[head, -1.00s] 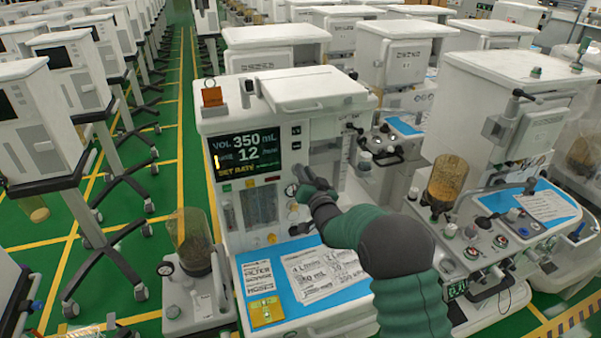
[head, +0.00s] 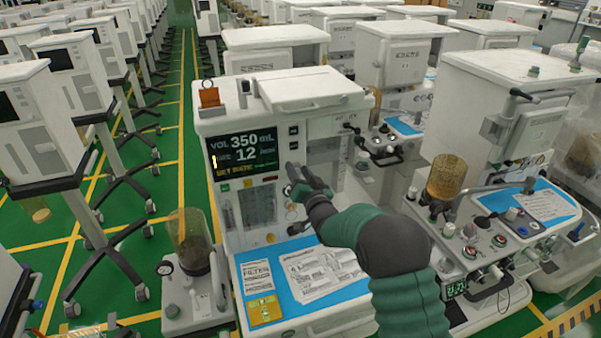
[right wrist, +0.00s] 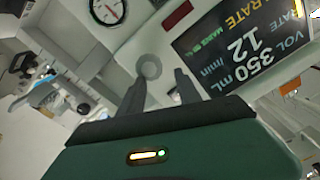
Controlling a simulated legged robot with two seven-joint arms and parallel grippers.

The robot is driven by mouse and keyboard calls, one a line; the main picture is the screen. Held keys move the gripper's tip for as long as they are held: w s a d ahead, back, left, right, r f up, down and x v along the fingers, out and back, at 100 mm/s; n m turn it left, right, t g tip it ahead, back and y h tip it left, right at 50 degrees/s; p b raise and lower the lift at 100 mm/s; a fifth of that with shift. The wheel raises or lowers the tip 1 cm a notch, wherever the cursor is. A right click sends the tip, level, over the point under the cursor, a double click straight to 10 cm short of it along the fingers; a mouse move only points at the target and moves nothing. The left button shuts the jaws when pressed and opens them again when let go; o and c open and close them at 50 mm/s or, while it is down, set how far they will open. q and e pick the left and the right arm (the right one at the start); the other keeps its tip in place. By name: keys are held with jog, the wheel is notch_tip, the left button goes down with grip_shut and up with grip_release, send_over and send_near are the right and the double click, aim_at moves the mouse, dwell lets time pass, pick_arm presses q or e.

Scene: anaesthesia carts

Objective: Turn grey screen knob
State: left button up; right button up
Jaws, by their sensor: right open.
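The machine's dark screen (head: 245,152) reads VOL 350 mL and 12 /min. It also shows tilted, with its text upside down, in the right wrist view (right wrist: 245,50). A round grey knob (right wrist: 149,66) is on the white panel beside the screen in the right wrist view. My right gripper (right wrist: 160,82) is open, with its dark fingers on either side below the knob in that picture. Contact is not clear. My left gripper is not in view.
A round gauge (right wrist: 107,10) is near the knob. A blue work surface with paper sheets (head: 318,270) lies below the panel. A bellows jar (head: 189,240) stands left of the machine. A second machine (head: 520,90) stands close on the right.

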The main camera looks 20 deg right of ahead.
jog(key=shift+a+f, duration=0.15)
jog(key=shift+f, duration=0.25)
jog(key=shift+d, duration=0.2)
